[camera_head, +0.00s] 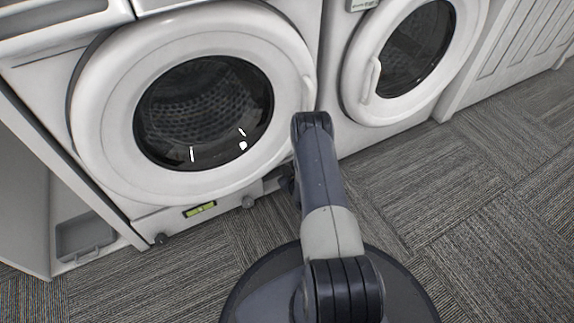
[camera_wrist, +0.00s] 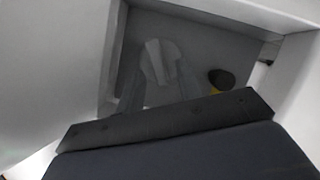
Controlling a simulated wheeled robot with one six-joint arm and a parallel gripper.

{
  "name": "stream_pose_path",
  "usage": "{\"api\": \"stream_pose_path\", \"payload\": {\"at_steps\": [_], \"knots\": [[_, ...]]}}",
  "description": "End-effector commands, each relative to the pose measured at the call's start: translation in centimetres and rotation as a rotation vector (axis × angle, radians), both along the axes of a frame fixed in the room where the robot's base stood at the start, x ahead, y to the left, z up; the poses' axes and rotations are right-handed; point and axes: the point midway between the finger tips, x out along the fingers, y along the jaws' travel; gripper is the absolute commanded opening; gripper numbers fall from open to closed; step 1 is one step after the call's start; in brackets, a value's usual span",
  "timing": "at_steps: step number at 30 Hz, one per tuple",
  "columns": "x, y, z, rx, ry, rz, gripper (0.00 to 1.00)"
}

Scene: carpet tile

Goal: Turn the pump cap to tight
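The pump cap (camera_wrist: 157,62) shows in the wrist view as a pale grey round cap with a raised grip bar, inside a grey recess (camera_wrist: 205,38). The grip bar stands close to upright in the picture, slightly tilted. My gripper (camera_wrist: 180,118) fills the lower part of the wrist view as a dark, wide shape just below the cap, with no contact visible. Its fingers cannot be told apart. In the head view my arm reaches down to the washer's (camera_head: 290,52) lower front, and the gripper is mostly hidden behind the arm. The cap is not visible there.
A small black round part with yellow (camera_wrist: 221,80) sits right of the cap. Pale walls frame the recess. The washer's round door (camera_head: 95,120) is closed above. A second machine (camera_head: 352,95) stands right. An open compartment (camera_head: 85,238) is at left. Carpet at right is clear.

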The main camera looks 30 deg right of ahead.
Motion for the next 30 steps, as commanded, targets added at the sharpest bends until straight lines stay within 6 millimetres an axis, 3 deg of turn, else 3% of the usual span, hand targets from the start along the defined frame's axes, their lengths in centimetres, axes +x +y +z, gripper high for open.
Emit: {"api": "stream_pose_path", "payload": {"at_steps": [9, 15, 27, 30], "knots": [[-5.8, 0.9, 2.4, 0.002, 0.004, -0.002, 0.35], [-8.5, 1.4, 3.3, 0.000, 0.002, -0.001, 0.35], [-9.3, 1.6, 3.4, 0.000, 0.000, 0.000, 0.35], [-9.3, 1.6, 3.3, -0.011, -0.002, 0.004, 0.26]]}}
